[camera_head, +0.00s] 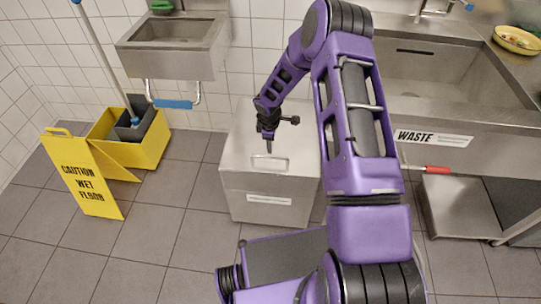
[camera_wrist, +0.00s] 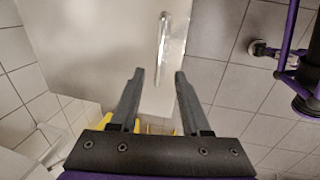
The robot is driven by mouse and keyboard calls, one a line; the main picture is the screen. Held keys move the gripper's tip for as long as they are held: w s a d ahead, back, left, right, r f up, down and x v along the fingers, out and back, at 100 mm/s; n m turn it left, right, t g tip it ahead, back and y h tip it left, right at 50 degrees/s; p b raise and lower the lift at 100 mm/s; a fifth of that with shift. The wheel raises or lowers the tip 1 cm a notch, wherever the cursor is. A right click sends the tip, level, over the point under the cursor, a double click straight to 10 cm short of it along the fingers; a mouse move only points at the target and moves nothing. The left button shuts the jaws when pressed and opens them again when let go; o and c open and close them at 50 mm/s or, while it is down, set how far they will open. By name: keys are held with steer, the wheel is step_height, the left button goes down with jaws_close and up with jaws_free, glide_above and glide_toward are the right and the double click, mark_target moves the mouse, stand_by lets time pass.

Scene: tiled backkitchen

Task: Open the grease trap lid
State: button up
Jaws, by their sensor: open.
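The grease trap is a pale metal box on the floor, and its lid (camera_head: 243,146) lies flat on top, closed. A light bar handle (camera_head: 270,163) sits near the lid's front edge. My gripper (camera_head: 269,147) points down over the lid, just behind the handle in the head view. In the wrist view the lid (camera_wrist: 95,40) fills the upper left, and the handle (camera_wrist: 162,48) lies beyond my gripper (camera_wrist: 158,74). The fingers are apart with nothing between them. The handle is not between them, and I cannot tell the exact height of the fingertips above the lid.
A waste sink counter (camera_head: 455,140) stands at the right, with a red-handled thing (camera_head: 437,170) below its edge. A small sink (camera_head: 172,58) hangs on the back wall. A yellow mop bucket (camera_head: 152,150) and a caution sign (camera_head: 85,180) stand left. Floor left of the box is clear.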

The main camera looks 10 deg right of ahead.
mark_target(271, 157)
steer(key=f, duration=0.3)
steer(key=w+f, duration=0.1)
steer(key=f, duration=0.2)
steer(key=f+b, duration=0.1)
steer(key=f, duration=0.2)
steer(key=shift+w+d, duration=0.25)
steer(key=shift+w, duration=0.1)
jaws_close()
stand_by(0.8)
